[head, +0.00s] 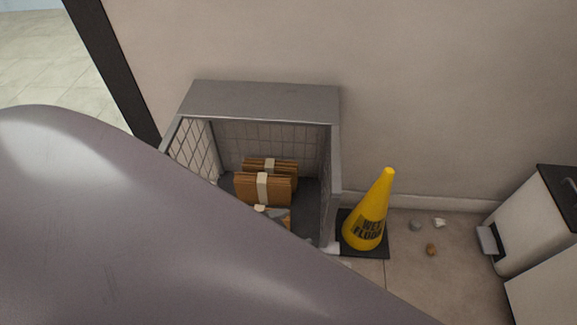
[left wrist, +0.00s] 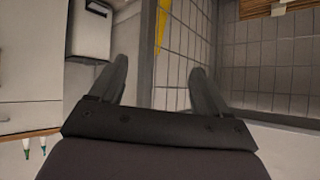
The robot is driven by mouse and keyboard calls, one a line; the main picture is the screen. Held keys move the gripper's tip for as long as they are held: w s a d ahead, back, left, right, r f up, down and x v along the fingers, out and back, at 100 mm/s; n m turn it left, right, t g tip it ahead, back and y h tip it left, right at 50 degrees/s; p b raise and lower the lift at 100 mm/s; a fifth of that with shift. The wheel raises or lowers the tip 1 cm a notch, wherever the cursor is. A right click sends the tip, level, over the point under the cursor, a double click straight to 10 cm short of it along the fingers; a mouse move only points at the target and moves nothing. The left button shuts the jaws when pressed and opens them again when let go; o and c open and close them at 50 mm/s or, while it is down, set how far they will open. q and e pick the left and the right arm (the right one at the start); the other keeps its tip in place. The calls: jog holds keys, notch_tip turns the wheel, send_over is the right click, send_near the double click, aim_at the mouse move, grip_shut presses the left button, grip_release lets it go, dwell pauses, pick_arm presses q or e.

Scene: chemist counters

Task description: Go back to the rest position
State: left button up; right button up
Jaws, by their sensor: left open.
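My left gripper (left wrist: 162,82) shows in the left wrist view with its two dark fingers spread apart and nothing between them. The gripper is close to a grey metal cage (head: 262,100) with mesh walls, whose tiled-looking mesh panel (left wrist: 180,50) fills the middle of the left wrist view. My right gripper is in neither view.
Bundled brown cardboard (head: 250,189) stands inside the cage. A yellow wet-floor cone (head: 368,220) on a black base stands right of the cage. Small crumpled litter (head: 432,250) lies on the floor. A white pedal bin (head: 530,225) stands at the right. A wall closes the back.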

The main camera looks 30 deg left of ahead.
pick_arm(q)
jog(key=s+n, duration=0.1)
jog(key=s+d, duration=0.1)
jog(key=shift+s+d+r+n+t, duration=0.25)
jog(key=shift+s+r+n+t, duration=0.05)
jog(key=shift+r+n, duration=0.1)
jog(key=shift+r, duration=0.1)
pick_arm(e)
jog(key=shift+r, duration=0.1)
pick_arm(q)
notch_tip(320, 180, up, 15)
jog(key=s+a+p, duration=0.1)
jog(key=a+p, duration=0.1)
jog(key=p, duration=1.8)
jog(key=shift+s+a+y, duration=0.35)
jog(key=shift+a+y, duration=0.05)
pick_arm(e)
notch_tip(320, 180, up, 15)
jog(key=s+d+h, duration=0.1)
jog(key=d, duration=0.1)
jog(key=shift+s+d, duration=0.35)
